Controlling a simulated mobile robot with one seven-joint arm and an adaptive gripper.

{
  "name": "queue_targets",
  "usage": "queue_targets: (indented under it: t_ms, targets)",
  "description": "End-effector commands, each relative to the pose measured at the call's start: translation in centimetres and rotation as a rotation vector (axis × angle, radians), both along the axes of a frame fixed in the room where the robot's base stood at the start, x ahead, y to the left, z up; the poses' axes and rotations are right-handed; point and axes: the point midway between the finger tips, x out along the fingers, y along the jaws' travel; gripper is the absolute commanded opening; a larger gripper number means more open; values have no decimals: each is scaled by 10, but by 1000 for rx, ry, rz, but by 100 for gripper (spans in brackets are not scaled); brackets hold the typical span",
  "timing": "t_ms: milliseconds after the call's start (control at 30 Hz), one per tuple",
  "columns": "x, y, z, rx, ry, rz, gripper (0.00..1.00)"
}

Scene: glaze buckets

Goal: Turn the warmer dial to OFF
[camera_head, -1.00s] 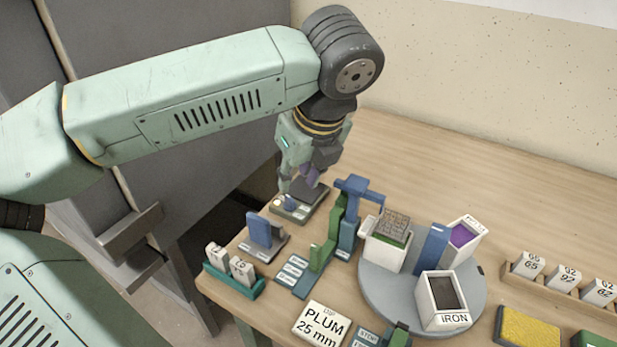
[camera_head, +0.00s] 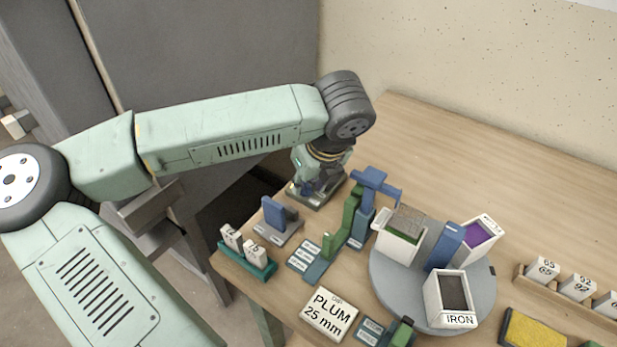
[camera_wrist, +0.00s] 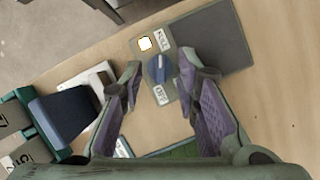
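The warmer (camera_head: 330,193) is a flat unit with a dark plate at the table's back left edge. In the wrist view its dark plate (camera_wrist: 217,38) lies beside a grey-green panel. The blue dial (camera_wrist: 158,69) sits on that panel between an OFF label (camera_wrist: 162,94) and another label (camera_wrist: 162,40), hard to read. In the head view my gripper (camera_head: 306,190) is low over the panel and hides the dial.
A blue stand (camera_head: 275,215) and a teal rack with white blocks (camera_head: 247,262) stand in front of the warmer. A blue-and-green post (camera_head: 360,215) is close on the right. A round turntable (camera_head: 395,300) with buckets stands further right. The table behind is clear.

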Motion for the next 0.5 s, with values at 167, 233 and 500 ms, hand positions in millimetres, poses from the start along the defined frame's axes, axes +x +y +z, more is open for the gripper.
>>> queue_targets:
  t_ms: [167,233,500]
  targets:
    - [1,0,-2,0,-1,-1,29]
    - [1,0,-2,1,-1,-1,29]
    - [1,0,-2,1,-1,-1,14]
